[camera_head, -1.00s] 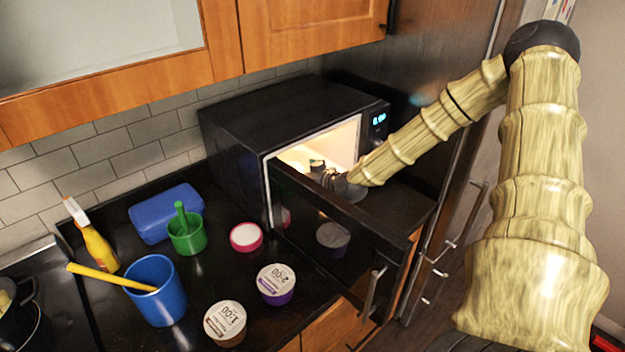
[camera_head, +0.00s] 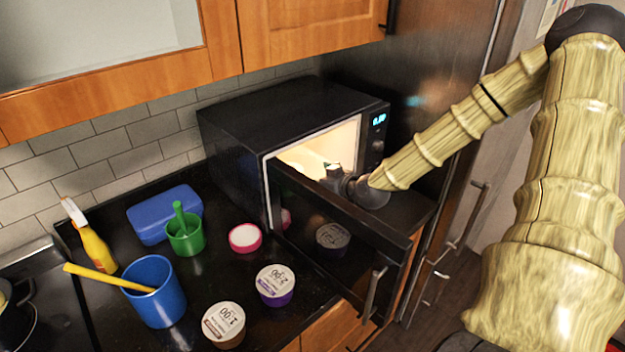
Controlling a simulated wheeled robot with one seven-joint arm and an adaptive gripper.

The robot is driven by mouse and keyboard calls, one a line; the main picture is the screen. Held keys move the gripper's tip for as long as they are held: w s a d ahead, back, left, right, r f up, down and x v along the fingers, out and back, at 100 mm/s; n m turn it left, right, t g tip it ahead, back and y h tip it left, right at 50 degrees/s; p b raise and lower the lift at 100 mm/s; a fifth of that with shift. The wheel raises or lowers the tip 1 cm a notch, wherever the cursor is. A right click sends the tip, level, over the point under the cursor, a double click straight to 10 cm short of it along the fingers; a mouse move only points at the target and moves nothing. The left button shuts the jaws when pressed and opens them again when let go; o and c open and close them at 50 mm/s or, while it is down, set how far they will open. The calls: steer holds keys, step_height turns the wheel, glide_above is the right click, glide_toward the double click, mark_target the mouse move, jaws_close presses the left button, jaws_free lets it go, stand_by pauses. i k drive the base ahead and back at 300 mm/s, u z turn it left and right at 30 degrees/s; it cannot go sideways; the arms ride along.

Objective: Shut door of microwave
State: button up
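The black microwave (camera_head: 270,110) stands on the dark counter against the tiled wall, with its lit cavity (camera_head: 345,140) showing. Its door (camera_head: 340,235) stands wide open, hinged at the left and reaching out over the front of the counter. The door handle (camera_head: 374,292) is at the outer end. My gripper (camera_head: 335,172) is in front of the lit opening, behind the door's top edge. The door hides part of it, and its fingers are too small and dark to tell open or shut. I cannot tell whether it touches the door.
Two labelled cups (camera_head: 224,324) (camera_head: 275,285) and a pink-rimmed tub (camera_head: 244,238) sit left of the door. A blue cup (camera_head: 155,292), green cup (camera_head: 186,235), blue box (camera_head: 164,213) and spray bottle (camera_head: 91,240) stand further left.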

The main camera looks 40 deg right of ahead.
mark_target(365, 260)
steer(key=z, duration=1.2)
